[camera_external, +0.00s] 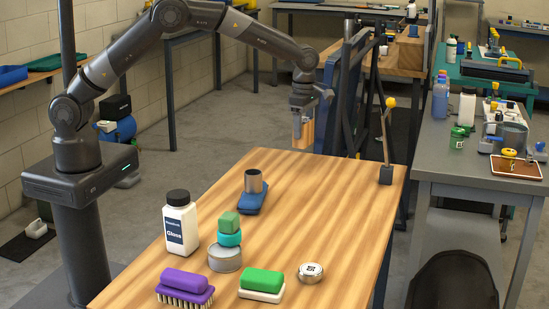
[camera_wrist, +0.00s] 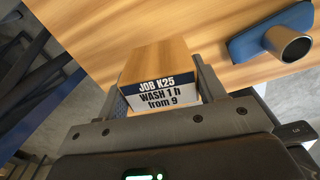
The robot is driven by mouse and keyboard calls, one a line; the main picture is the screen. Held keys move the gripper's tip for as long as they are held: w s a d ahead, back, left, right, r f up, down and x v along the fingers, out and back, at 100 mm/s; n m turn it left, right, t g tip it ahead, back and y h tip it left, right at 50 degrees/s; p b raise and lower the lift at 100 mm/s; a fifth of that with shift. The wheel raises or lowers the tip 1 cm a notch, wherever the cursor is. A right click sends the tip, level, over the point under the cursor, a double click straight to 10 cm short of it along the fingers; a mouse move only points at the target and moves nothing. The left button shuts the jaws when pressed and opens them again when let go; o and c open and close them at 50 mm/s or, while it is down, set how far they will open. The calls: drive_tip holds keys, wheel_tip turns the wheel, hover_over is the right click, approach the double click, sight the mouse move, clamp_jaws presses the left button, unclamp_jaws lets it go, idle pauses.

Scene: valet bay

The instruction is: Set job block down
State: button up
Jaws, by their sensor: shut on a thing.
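The job block (camera_wrist: 158,70) is a wooden block with a blue and white label reading "JOB K25 WASH 1 h from 9". My gripper (camera_external: 301,118) is shut on it, with one finger on each side in the wrist view. In the external view the job block (camera_external: 303,135) hangs below my gripper near the far edge of the wooden table (camera_external: 330,210). I cannot tell whether its underside touches the table or is just above it.
A blue pad with a metal cylinder (camera_external: 253,182) stands on the table. A white bottle (camera_external: 180,227), a stacked tin and green blocks (camera_external: 225,256), a purple brush (camera_external: 185,285), a green brush (camera_external: 262,282) and a round tin (camera_external: 311,272) stand nearer. The table's right-hand middle is clear.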

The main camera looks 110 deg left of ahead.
drive_tip(key=s+d+n, duration=0.1)
drive_tip(key=s+n, duration=0.1)
drive_tip(key=s, duration=0.9)
drive_tip(key=shift+s+a+f, duration=0.2)
drive_tip(key=shift+a+f, duration=1.65)
drive_tip(key=shift+s+a+f, duration=0.25)
drive_tip(key=shift+a+f, duration=1.6)
drive_tip(key=shift+f, duration=0.05)
drive_tip(key=shift+s+a+f, duration=0.2)
drive_tip(key=shift+a+f, duration=1.65)
drive_tip(key=o, duration=1)
drive_tip(key=shift+f, duration=0.1)
drive_tip(key=shift+o, duration=0.2)
wheel_tip(320, 180, up, 12)
drive_tip(key=shift+r, duration=0.2)
